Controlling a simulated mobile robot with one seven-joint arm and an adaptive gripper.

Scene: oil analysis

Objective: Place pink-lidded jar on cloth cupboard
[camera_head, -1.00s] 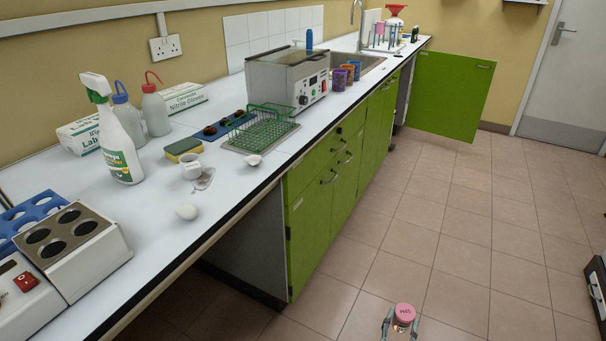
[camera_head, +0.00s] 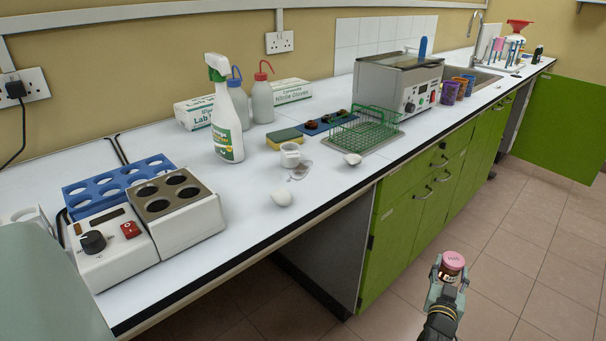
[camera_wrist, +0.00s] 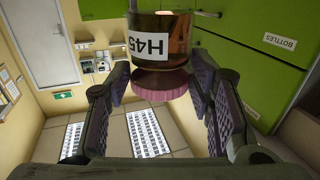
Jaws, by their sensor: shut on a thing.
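The pink-lidded jar (camera_head: 452,268) is brown glass with a white label. My gripper (camera_head: 449,278) is shut on it and holds it in the air over the floor, in front of the green cupboards. In the wrist view the jar (camera_wrist: 162,40) sits between the two finger pads (camera_wrist: 162,80), its pink lid towards the picture's bottom and its label reading "H45". Several green cupboards (camera_head: 425,190) run under the bench. In the wrist view one green front carries a "BOTTLES" label (camera_wrist: 280,43). I cannot make out a cloth cupboard label.
A green door (camera_head: 560,125) stands open at the far right. The tiled floor (camera_head: 510,250) is clear.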

